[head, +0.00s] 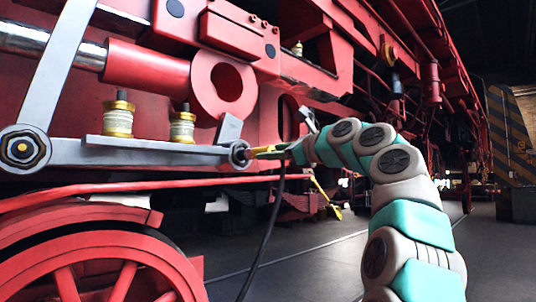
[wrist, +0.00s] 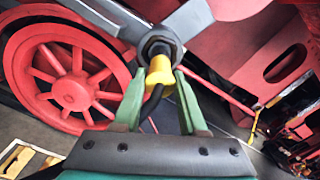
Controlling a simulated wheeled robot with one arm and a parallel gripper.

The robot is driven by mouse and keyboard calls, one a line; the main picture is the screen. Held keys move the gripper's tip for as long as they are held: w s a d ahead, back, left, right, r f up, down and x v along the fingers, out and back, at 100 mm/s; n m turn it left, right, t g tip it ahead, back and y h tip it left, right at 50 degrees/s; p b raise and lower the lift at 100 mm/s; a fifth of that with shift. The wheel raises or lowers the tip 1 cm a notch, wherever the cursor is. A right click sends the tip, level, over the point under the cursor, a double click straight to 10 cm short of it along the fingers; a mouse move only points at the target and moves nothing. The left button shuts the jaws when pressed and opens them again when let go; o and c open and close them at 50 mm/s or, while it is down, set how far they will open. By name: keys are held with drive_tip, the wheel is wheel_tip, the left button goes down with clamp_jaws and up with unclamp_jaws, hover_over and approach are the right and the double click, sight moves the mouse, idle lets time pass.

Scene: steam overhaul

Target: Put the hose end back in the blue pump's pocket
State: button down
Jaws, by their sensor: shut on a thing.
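The yellow hose end (head: 264,152) points left, at the round dark-rimmed boss (head: 239,154) on the end of the grey rod. In the wrist view the yellow hose end (wrist: 159,72) meets the dark ring (wrist: 159,42); I cannot tell whether it is seated on it or only touching. My gripper (head: 287,150) is shut on the hose end, its green fingers on either side in the wrist view (wrist: 157,88). The black hose (head: 267,230) hangs from it towards the floor. I cannot make out the blue pump or its pocket in either view.
The red locomotive fills the left, with a spoked wheel (head: 100,270) below and two brass-and-white cups (head: 118,118) above the rod. A yellow bar (head: 326,198) slants low behind the hose. Open dark floor (head: 330,260) lies in front. A striped panel (head: 512,140) stands far right.

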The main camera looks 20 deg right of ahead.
drive_tip(key=v, duration=0.3)
drive_tip(key=shift+s+d, duration=0.1)
drive_tip(key=shift+s, duration=0.2)
idle(0.3)
